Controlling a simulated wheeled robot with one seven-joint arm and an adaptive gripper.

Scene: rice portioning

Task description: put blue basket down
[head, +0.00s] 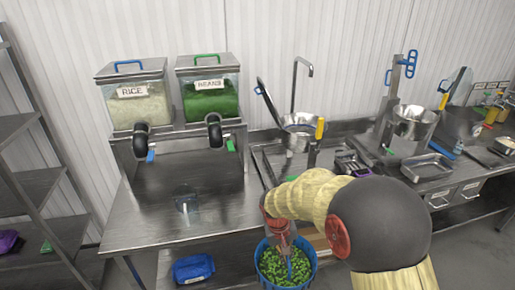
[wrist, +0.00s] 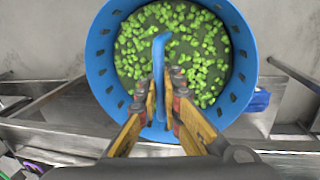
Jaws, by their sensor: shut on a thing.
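The blue basket (head: 309,271) is round with slotted walls and holds many small green pieces. It hangs low at the front edge of the steel counter in the head view. In the wrist view the blue basket (wrist: 99,62) fills the upper middle, seen from above. My gripper (wrist: 161,88) is shut on the basket's upright blue handle (wrist: 158,60). In the head view my gripper (head: 280,236) is above the basket, partly hidden by my arm. The basket's underside is hidden, so I cannot tell whether it touches anything.
The steel counter (head: 150,215) has bare room at left, with a clear glass (head: 187,198) on it. Rice (head: 131,103) and beans (head: 210,98) dispensers stand behind. A steel pot (head: 300,124) is at the centre back.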

